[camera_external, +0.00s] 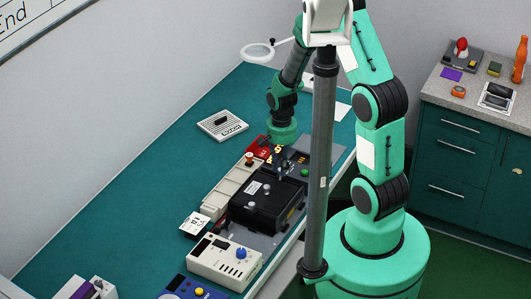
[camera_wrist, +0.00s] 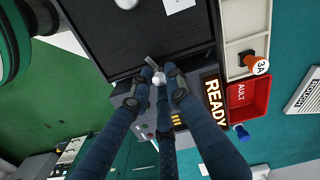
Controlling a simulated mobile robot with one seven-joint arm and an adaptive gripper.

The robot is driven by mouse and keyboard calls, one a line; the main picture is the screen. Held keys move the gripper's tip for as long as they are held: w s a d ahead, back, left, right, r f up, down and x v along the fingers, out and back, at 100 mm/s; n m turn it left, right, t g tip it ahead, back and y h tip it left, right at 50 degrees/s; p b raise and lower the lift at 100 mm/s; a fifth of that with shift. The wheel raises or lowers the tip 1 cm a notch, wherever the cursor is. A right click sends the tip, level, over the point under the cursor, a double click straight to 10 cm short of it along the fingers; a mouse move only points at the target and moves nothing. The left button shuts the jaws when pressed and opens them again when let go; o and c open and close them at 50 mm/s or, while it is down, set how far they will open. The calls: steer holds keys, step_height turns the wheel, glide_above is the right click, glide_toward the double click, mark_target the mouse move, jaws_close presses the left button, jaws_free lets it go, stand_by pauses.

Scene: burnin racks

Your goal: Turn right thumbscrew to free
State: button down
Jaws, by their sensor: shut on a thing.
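The right thumbscrew (camera_wrist: 158,79) is a small silver knob at the front edge of a black unit (camera_wrist: 100,45) in the wrist view. My gripper (camera_wrist: 161,88) is shut on it, with its dark blue fingers converging around the knob. In the external view the black unit (camera_external: 262,213) sits in a bench fixture, and my gripper (camera_external: 281,168) is low at its far end. The thumbscrew cannot be made out there, and its turn angle cannot be read.
A lit READY display (camera_wrist: 214,98) is close to my fingers. Beyond it are a red bin (camera_wrist: 246,98) and a cream tray (camera_wrist: 236,18) with an orange 3A-tagged part (camera_wrist: 257,64). A cream instrument with a blue knob (camera_external: 222,261) stands in front. The bench's left side is mostly clear.

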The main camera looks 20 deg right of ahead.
steer(key=n, duration=0.6)
steer(key=shift+n+p, duration=0.3)
steer(key=n, duration=0.6)
steer(key=shift+w, duration=0.1)
steer(key=shift+n, duration=0.3)
steer(key=c, duration=1.7)
jaws_free()
steer(key=shift+o, duration=0.2)
steer(key=shift+r, duration=0.1)
step_height(320, 180, up, 12)
